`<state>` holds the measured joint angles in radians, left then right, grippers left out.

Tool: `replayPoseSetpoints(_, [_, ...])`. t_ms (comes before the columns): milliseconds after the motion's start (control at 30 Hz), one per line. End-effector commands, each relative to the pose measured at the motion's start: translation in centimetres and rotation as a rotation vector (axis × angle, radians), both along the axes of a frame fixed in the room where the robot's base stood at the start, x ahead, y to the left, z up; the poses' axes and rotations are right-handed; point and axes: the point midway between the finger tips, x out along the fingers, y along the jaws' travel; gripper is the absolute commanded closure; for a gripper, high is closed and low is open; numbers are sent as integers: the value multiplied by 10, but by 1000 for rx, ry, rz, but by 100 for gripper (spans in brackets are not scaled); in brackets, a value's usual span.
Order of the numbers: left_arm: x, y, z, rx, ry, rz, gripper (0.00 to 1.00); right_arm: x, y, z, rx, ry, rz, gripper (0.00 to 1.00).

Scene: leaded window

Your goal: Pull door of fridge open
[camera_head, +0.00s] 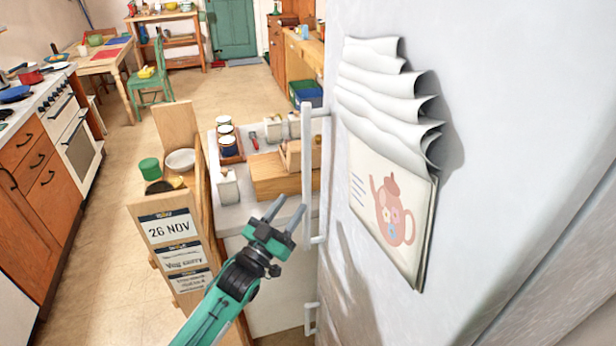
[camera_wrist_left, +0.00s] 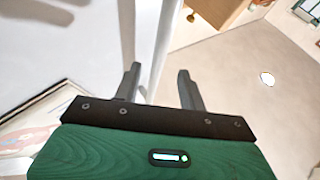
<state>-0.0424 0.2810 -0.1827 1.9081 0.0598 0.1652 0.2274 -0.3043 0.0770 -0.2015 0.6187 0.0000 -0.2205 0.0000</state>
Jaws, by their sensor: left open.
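The white fridge door (camera_head: 380,270) fills the right of the head view and appears shut. Its long vertical white handle (camera_head: 308,165) runs along the door's left edge. A second, lower handle (camera_head: 311,318) is partly visible below it. My left gripper (camera_head: 287,210) is open and empty, just left of the lower part of the long handle. In the left wrist view the handle (camera_wrist_left: 166,40) lines up between the spread fingers (camera_wrist_left: 158,70); I cannot tell whether it is between them in depth. No contact is visible. My right gripper is out of view.
A teapot calendar (camera_head: 385,205) with curled pages hangs on the fridge door. A counter (camera_head: 236,212) with jars and a wooden box (camera_head: 275,180) stands behind the handle. Open floor (camera_head: 110,215) lies further left.

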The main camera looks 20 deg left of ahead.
Motion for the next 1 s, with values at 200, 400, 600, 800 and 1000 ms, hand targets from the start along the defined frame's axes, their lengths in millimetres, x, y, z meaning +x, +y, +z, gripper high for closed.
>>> replayPoseSetpoints(200, [38,-12,20,-1,0,1,59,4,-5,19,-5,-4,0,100])
replayPoseSetpoints(400, [62,-19,29,0,0,1,59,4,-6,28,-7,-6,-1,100])
replayPoseSetpoints(600, [72,-23,31,0,1,0,59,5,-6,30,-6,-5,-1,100])
replayPoseSetpoints(800, [73,-23,31,1,2,0,59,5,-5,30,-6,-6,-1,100])
replayPoseSetpoints(1000, [73,-23,31,0,1,0,84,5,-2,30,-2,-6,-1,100])
